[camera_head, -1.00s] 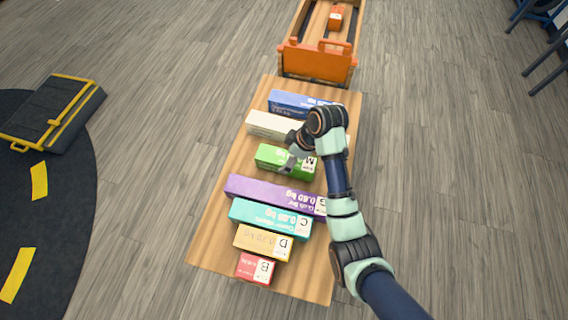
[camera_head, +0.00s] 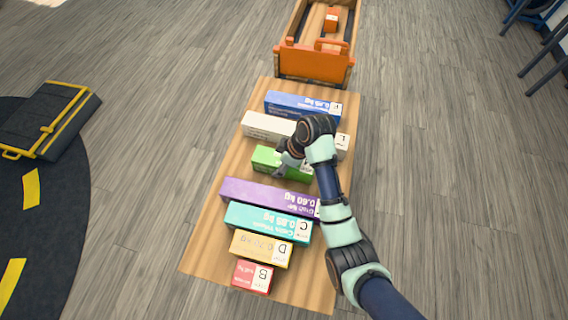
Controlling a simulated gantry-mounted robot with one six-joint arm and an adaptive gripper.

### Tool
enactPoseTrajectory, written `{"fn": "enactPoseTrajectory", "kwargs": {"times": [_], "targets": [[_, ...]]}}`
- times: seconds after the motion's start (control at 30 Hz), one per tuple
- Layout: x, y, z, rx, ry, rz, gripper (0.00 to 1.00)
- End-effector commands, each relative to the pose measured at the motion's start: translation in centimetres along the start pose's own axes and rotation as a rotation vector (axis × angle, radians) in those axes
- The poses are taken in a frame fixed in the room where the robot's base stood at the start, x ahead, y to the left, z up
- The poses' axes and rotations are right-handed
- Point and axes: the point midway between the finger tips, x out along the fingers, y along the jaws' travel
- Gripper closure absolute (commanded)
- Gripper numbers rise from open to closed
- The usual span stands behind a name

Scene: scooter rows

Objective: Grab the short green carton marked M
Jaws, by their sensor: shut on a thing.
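The short green carton (camera_head: 265,158) lies on the wooden board, between the white carton above it and the purple carton below it. My gripper (camera_head: 281,168) is at the carton's middle, shut on it. My gripper and wrist hide the carton's right part, so its letter does not show now. I cannot tell whether the carton is raised off the board.
The wooden board (camera_head: 209,245) also bears a blue carton (camera_head: 300,105), a white carton (camera_head: 265,126), a purple carton (camera_head: 265,192), a teal carton (camera_head: 265,221), a yellow carton (camera_head: 260,246) and a red carton (camera_head: 250,275). An orange-fronted cart (camera_head: 313,63) stands beyond the board.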

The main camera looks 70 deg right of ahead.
Motion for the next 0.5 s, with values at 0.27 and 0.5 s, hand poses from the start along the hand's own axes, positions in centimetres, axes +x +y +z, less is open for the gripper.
{"fn": "enactPoseTrajectory", "kwargs": {"times": [0.27,0.5], "targets": [[-0.1,0.0,0.0,0.000,0.001,0.000,0.87],[-3.6,0.1,-1.6,-0.001,0.003,0.004,0.87]]}}
